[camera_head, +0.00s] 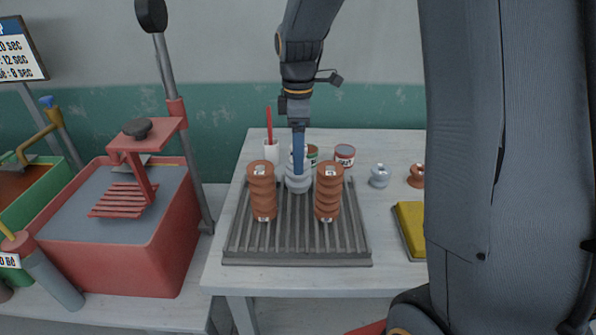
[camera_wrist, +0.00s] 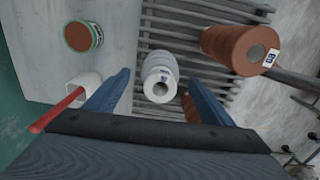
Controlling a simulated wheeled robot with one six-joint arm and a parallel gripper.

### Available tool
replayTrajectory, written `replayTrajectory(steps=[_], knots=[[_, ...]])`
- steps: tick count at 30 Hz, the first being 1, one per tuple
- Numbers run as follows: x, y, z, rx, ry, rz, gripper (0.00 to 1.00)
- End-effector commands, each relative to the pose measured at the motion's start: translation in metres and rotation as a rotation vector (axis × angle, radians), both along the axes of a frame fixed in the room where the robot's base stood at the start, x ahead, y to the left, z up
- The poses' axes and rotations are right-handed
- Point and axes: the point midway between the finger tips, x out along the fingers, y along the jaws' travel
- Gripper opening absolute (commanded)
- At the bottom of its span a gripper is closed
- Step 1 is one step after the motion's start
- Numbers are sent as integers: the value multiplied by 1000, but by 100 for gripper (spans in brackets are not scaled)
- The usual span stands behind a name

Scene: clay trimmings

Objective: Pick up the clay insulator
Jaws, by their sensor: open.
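A pale grey-white ribbed insulator (camera_head: 298,184) stands upright at the back of the slatted rack, between and behind two brown clay insulators, a left one (camera_head: 262,192) and a right one (camera_head: 328,192). My gripper (camera_head: 298,165) is open and points down at the pale insulator; a blue finger hides part of it. In the wrist view, the pale insulator (camera_wrist: 159,68) shows between the spread fingers (camera_wrist: 159,82). One brown insulator (camera_wrist: 232,42) stands to the upper right there, with a small label on its top. Another brown piece is mostly hidden behind the right finger.
The grey slatted rack (camera_head: 290,246) lies on a white table (camera_head: 222,268). Behind are a white cup with a red stick (camera_head: 271,150) and tins (camera_head: 345,154). Small knobbed pieces (camera_head: 379,176) and a yellow block (camera_head: 411,226) are at right. A red tub (camera_head: 105,262) stands left.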

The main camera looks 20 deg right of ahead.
Motion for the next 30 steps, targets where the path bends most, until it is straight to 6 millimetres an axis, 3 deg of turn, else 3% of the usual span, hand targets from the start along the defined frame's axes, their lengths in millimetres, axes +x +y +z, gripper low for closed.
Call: replayTrajectory(steps=[15, 25, 26, 30], knots=[[-1, 1, -56, 0, 4, 0, 76], [0, 1, -63, 0, 0, 0, 76], [0, 1, -63, 0, 0, 0, 74], [0, 1, -63, 0, 0, 0, 51]])
